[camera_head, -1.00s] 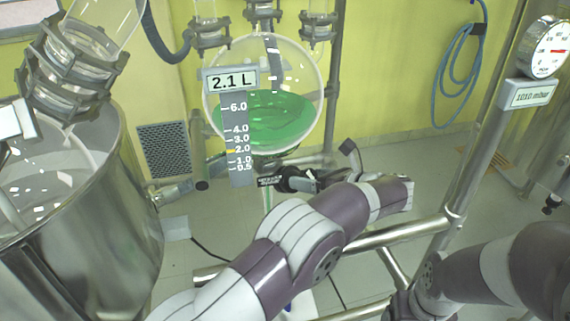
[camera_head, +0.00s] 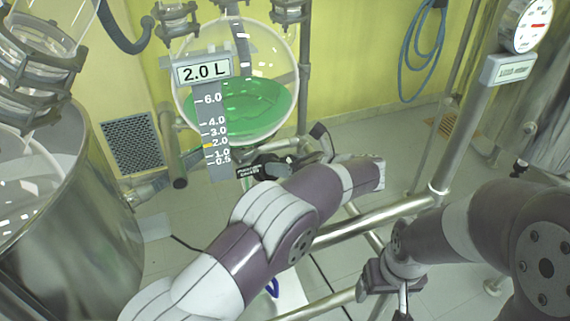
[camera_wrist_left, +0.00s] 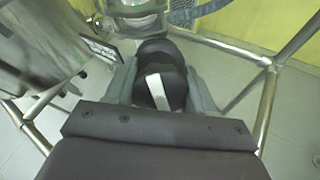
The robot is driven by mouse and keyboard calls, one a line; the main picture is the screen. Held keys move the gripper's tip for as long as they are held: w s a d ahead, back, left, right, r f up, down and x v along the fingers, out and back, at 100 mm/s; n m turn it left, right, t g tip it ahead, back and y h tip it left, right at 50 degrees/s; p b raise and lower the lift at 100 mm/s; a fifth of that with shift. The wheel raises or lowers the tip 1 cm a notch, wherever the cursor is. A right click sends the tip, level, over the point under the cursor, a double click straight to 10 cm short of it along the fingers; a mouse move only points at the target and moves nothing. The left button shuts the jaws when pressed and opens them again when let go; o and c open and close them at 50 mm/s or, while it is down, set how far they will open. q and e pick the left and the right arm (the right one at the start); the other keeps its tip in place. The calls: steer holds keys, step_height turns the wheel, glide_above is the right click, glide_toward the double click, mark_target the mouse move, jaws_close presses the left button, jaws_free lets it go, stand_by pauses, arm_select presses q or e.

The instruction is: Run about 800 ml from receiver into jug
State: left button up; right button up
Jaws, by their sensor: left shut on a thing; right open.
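The receiver (camera_head: 268,55) is a round glass vessel with green liquid in its lower part. Its display (camera_head: 203,72) reads 2.0 L above a scale strip. My left gripper (camera_head: 290,165) is below the receiver, largely hidden behind its own arm. In the left wrist view its fingers (camera_wrist_left: 160,88) are shut on the black valve handle (camera_wrist_left: 158,75), which has a white stripe. Below my left arm a blue curved edge (camera_head: 272,288) shows, possibly part of the jug; the rest is hidden. My right gripper (camera_head: 385,288) is open and empty at the lower right.
A large steel vessel (camera_head: 70,230) stands at the left. A steel frame rail (camera_head: 370,222) runs beside my left arm. A pressure gauge (camera_head: 528,25) is at the upper right. A blue hose (camera_head: 408,60) hangs on the yellow wall.

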arm_select(q)
steer(key=shift+m, duration=0.3)
steer(key=shift+r+m, duration=0.1)
steer(key=shift+m, duration=1)
steer(key=shift+m+h+p, duration=0.3)
steer(key=shift+m+p, duration=0.1)
steer(key=shift+m, duration=0.6)
steer(key=m+p, duration=0.1)
steer(key=m, duration=0.1)
steer(key=shift+r+m+t+h, duration=0.1)
steer(key=shift+m+t+h, duration=0.2)
steer(key=shift+m, duration=0.1)
steer(key=m+p, duration=0.2)
steer(key=shift+m, duration=0.4)
steer(key=m+h+p, duration=0.1)
steer(key=m+p, duration=0.7)
steer(key=shift+d, duration=0.1)
steer(key=m+g+p, duration=0.1)
steer(key=m+p, duration=0.2)
steer(key=shift+h, duration=0.3)
steer(key=shift+f+m+p, duration=0.3)
steer(key=shift+m+p, duration=0.25)
steer(key=shift+m, duration=0.35)
